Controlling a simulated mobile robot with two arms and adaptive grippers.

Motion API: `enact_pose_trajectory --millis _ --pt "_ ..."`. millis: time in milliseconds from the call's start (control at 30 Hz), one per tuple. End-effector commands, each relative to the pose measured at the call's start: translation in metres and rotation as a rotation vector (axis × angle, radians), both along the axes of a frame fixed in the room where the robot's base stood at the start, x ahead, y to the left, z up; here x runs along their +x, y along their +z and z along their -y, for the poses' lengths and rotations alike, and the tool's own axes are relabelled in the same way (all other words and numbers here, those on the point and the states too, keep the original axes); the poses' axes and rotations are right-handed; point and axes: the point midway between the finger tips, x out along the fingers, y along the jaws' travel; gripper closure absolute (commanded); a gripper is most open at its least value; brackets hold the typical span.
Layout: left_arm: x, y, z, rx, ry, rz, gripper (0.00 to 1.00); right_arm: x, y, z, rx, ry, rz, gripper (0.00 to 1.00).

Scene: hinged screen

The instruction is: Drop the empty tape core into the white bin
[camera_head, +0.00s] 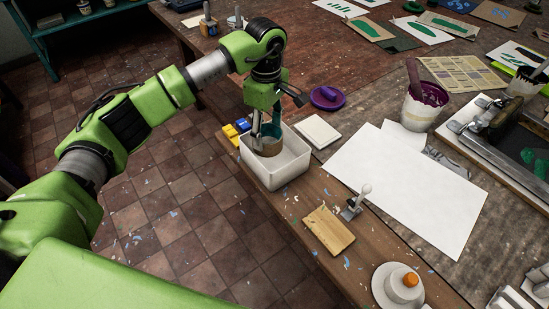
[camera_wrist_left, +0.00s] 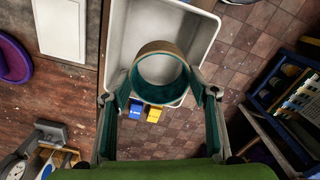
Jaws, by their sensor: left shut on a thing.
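The empty tape core (camera_head: 268,148) is a brown ring, held over the open white bin (camera_head: 281,176). In the left wrist view the core (camera_wrist_left: 160,48) sits between the two teal fingers of my left gripper (camera_wrist_left: 160,85). In the head view my left gripper (camera_head: 267,133) points down, shut on the core. The core appears inside the bin's outline; I cannot tell its exact height above the bin floor. The bin (camera_wrist_left: 205,22) looks otherwise empty in the wrist view. My right gripper is not in view.
The bin stands at the table's left edge, beside yellow and blue blocks (camera_head: 236,129). A white tile (camera_head: 317,131), a purple dish (camera_head: 327,98), a wooden block (camera_head: 328,230) and a large white sheet (camera_head: 405,185) lie nearby. Tiled floor lies left of the table.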

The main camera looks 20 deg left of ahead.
Motion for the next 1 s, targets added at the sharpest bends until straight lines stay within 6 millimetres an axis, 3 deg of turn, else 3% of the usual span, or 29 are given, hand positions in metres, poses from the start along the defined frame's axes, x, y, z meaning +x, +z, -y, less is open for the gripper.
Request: enact_pose_trajectory --millis 67,100,167,567,667,1000 --pt "0.0 0.0 0.0 0.0 0.0 0.0 0.72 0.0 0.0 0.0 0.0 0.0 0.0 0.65" --pt "0.0 0.0 0.0 0.0 0.0 0.0 0.38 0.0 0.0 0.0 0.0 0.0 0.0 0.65" --pt "0.0 0.0 0.0 0.0 0.0 0.0 0.27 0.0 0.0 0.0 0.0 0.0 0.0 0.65" --pt "0.0 0.005 0.0 -0.001 0.0 0.002 0.27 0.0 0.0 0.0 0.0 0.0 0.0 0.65" --pt "0.001 0.018 0.0 0.0 0.001 0.004 0.27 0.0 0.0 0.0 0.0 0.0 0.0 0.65" --pt "0.002 0.088 0.0 0.0 0.0 0.003 0.27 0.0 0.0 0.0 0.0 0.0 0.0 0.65"
